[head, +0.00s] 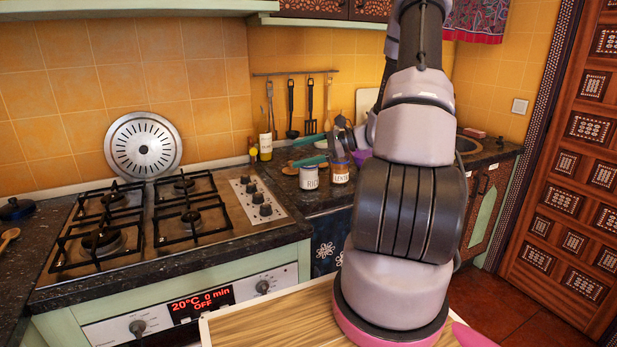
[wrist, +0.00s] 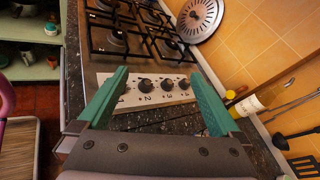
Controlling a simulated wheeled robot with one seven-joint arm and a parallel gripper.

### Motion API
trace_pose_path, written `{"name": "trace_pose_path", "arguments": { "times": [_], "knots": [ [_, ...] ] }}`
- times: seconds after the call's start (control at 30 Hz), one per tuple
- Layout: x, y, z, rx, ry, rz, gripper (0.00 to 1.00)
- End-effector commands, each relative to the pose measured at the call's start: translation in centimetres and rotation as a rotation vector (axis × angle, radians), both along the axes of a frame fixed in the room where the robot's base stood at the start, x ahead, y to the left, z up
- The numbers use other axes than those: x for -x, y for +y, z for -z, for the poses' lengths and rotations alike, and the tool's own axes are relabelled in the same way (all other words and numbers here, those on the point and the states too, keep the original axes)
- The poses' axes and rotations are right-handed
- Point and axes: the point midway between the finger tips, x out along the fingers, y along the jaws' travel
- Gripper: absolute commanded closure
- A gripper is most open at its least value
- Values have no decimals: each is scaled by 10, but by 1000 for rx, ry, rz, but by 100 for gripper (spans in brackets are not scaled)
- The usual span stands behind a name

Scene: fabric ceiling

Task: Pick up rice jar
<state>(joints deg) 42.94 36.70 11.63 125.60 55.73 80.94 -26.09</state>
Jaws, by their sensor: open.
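The rice jar (head: 309,178) is a small jar with a white label reading "RIC", upright on the dark counter right of the stove in the head view. A similar jar (head: 340,173) with a darker body and white label stands just to its right. My gripper (head: 302,151) is above and behind the rice jar in the head view, its teal fingers pointing left. In the wrist view my gripper (wrist: 157,75) is open, with nothing between the fingers. Neither jar shows in the wrist view.
The gas stove (head: 150,225) with its knobs fills the counter to the left. A yellow bottle (head: 265,142) stands near the wall, and it also shows in the wrist view (wrist: 250,104). Utensils (head: 310,106) hang on the tiles. A round metal plate (head: 140,146) leans behind the stove.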

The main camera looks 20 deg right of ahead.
Motion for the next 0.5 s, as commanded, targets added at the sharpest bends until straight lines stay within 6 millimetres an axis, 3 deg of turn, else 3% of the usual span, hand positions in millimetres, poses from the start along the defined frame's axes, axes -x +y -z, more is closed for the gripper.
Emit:
{"name": "trace_pose_path", "arguments": {
  "times": [0.03,0.3,0.5],
  "knots": [
    [-7,-19,22,-83,20,83,0],
    [-27,-107,110,-394,46,488,0],
    [-26,-138,145,-491,51,641,0]
  ]
}}
